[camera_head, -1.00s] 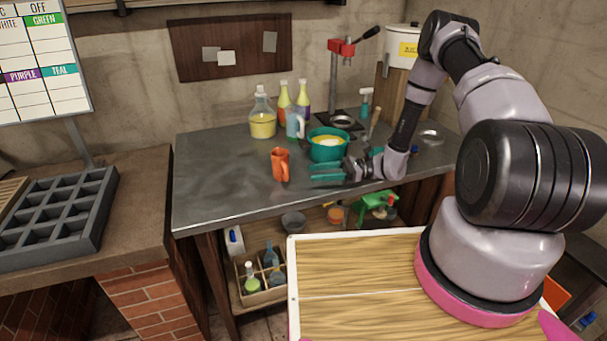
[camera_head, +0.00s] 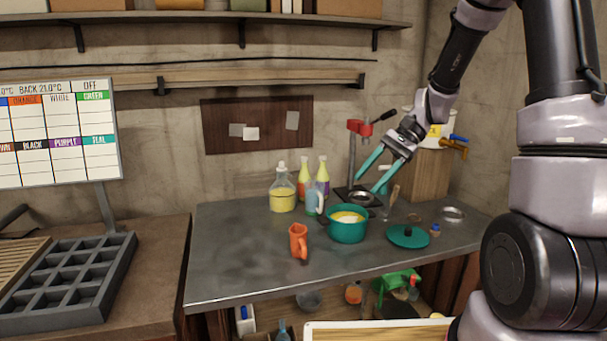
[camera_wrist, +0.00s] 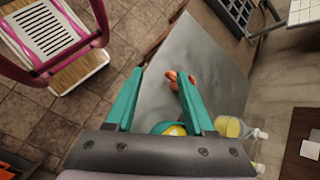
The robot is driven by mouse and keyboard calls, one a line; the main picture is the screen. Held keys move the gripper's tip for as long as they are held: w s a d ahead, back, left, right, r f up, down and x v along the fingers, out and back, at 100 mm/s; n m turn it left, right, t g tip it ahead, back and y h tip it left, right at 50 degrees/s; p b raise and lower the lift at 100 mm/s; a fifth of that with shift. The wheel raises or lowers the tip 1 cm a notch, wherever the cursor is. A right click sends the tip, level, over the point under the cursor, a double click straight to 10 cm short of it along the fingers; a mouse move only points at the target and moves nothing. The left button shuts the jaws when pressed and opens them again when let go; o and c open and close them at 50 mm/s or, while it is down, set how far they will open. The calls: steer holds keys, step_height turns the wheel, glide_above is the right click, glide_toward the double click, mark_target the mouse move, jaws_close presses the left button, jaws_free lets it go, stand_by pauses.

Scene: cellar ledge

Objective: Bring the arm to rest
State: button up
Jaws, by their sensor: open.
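My gripper (camera_head: 378,170) is raised above the back right of the metal table (camera_head: 240,260), its two teal fingers spread apart with nothing between them. In the wrist view the open fingers (camera_wrist: 158,100) point out over the table and floor. Below the gripper stands a teal pot (camera_head: 347,229) with yellow and white contents, partly hidden by my gripper in the wrist view. A teal lid (camera_head: 408,236) lies flat on the table to the right of the pot. No finger touches anything.
Several bottles, including a yellow-filled jug (camera_head: 283,190), stand behind. A red-topped press (camera_head: 358,128) and a barrel with a tap (camera_head: 455,145) are near the gripper. A shelf (camera_head: 240,20) runs along the wall above.

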steer(key=s+d+r+n+t+h, duration=0.1)
steer(key=s+d+r+t+h, duration=0.2)
steer(key=s+r, duration=0.4)
steer(key=s+d+r+n+t+h, duration=0.2)
steer(key=s+d+r+t, duration=0.3)
steer(key=r, duration=0.5)
steer(key=shift+s+d+r+n+t+h, duration=0.2)
steer(key=shift+s+r+n+t+h, duration=0.15)
steer(key=shift+s+t+h, duration=0.45)
